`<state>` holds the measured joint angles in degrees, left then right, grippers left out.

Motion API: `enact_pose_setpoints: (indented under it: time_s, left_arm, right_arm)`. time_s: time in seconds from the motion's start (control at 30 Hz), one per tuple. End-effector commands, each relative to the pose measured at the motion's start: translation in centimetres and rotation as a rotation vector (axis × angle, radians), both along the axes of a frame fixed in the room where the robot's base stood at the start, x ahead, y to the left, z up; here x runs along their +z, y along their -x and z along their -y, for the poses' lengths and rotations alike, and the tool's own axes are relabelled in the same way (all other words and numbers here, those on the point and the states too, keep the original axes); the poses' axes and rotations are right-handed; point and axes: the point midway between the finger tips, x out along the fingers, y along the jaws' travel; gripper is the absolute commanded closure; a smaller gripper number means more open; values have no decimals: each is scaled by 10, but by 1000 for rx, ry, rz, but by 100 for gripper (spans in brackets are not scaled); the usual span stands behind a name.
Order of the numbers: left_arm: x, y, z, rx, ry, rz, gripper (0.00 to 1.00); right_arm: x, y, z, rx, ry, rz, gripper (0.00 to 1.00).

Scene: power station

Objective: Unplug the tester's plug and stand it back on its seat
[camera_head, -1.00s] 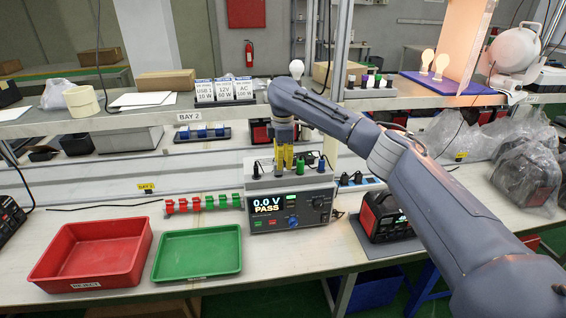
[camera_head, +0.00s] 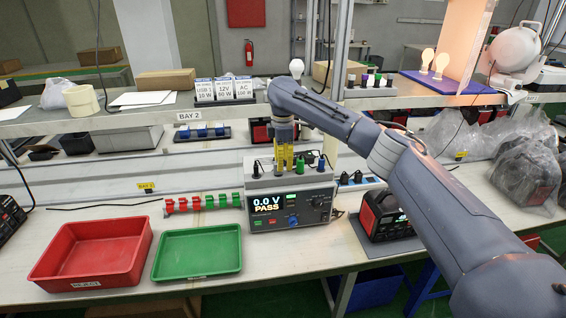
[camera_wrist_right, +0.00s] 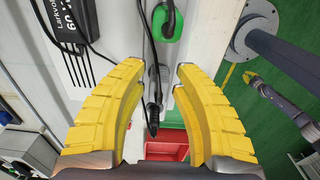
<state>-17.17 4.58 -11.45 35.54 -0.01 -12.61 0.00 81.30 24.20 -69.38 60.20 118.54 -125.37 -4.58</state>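The tester (camera_head: 290,207) stands on the bench with its display reading 0.0 V PASS. My right gripper (camera_head: 285,168) points down over the tester top, between these two. In the right wrist view its yellow fingers (camera_wrist_right: 161,70) are apart.
A red tray (camera_head: 55,282) and a green tray (camera_head: 200,276) lie to the left of the tester. Red and green clips (camera_head: 204,203) line up behind them. A black and red power unit (camera_head: 385,214) stands close on the right. A shelf (camera_head: 130,122) runs above.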

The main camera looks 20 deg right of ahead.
Motion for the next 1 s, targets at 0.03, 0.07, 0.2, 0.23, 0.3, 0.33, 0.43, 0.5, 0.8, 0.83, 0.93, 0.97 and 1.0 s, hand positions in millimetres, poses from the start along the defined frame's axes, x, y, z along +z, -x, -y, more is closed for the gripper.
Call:
enact_pose_setpoints:
  time_s: [0.03, 0.07, 0.2, 0.23, 0.3, 0.33, 0.43, 0.5, 0.8, 0.83, 0.93, 0.97, 1.0]
  left_arm:
    - [0, 0, 0, 0, 0, 0, 100]
    - [0, 0, 0, 0, 0, 0, 100]
    - [0, 0, 0, 0, 0, 0, 100]
    - [0, 0, 0, 0, 0, 0, 100]
    - [0, 0, -1, 0, -1, -1, 100]
    - [0, 1, -2, 0, -1, -1, 100]
    - [0, 1, -2, 0, -3, -1, 100]
    - [0, 1, -2, 0, -2, -2, 100]
    - [0, 1, 0, 0, 0, -1, 100]
    - [0, 1, 0, 0, 0, -1, 100]
    - [0, 0, 0, 0, 0, 0, 100]
    - [0, 0, 0, 0, 0, 0, 100]
    - [0, 0, 0, 0, 0, 0, 100]
  right_arm:
    - [0, 0, 0, 0, 0, 0, 65]
    - [0, 0, 0, 0, 0, 0, 62]
    - [0, 0, 0, 0, 0, 0, 57]
    - [0, 0, 0, 0, 0, 0, 57]
    - [0, 0, 0, 0, 0, 0, 57]
    - [0, 0, 0, 0, 0, 0, 57]
    - [4, 0, 0, 0, 0, 1, 57]
    - [10, 0, 0, 1, 0, 1, 57]
    - [60, -1, 0, 0, 0, 3, 57]
    - [65, -1, 0, 0, 1, 3, 57]
    - [81, -1, 0, 0, 0, 3, 57]
    - [85, -1, 0, 0, 0, 2, 57]
    - [91, -1, 0, 0, 1, 2, 57]
